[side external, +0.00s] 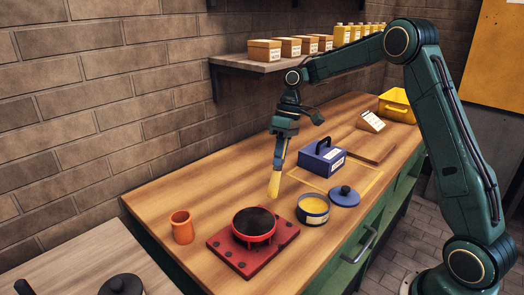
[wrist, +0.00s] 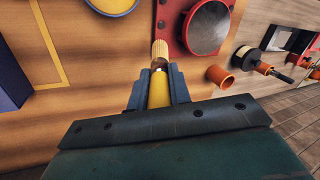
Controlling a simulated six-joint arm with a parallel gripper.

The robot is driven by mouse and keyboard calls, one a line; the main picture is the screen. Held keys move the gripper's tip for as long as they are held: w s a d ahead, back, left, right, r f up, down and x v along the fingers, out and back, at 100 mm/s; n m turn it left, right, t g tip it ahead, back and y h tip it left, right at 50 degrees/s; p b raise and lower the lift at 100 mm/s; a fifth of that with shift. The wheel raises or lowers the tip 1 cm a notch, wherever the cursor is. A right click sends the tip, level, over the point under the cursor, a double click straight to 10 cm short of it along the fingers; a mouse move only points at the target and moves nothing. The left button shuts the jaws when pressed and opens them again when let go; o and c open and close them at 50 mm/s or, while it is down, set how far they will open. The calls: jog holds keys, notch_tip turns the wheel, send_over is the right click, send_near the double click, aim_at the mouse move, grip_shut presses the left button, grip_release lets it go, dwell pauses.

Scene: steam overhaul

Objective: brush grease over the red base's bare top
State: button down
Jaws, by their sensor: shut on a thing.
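My gripper (side external: 281,150) is shut on a brush (side external: 274,186) and holds it bristles down above the wooden bench. In the wrist view the brush (wrist: 159,52) points away between the fingers (wrist: 158,92). Its tip is yellow; I cannot tell whether grease is on it. The red base (side external: 226,245), a bolted plate with a round raised part, sits near the front left. Its round top (side external: 255,221) looks dark, and grey in the wrist view (wrist: 209,27), with no yellow on it. An open blue tub (side external: 313,216) of yellow grease (side external: 313,203) stands right of the base.
A blue knobbed lid (side external: 344,196) lies beside the tub. An orange cup (side external: 182,227) stands left of the base. A blue handled box (side external: 322,158), a white card (side external: 370,121) and a yellow bin (side external: 397,106) are farther back. A shelf (side external: 268,62) hangs on the brick wall.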

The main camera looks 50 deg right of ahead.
jog(key=s+a+r+h, duration=0.2)
jog(key=a+r, duration=0.4)
jog(key=a, duration=0.3)
jog(key=s+a+r+h, duration=0.1)
jog(key=s+a+r, duration=0.3)
jog(key=a+r, duration=0.3)
jog(key=shift+a+t+h, duration=0.3)
jog(key=shift+a+h, duration=0.1)
jog(key=shift+a, duration=1.35)
jog(key=shift+f, duration=0.1)
jog(key=shift+f, duration=2.35)
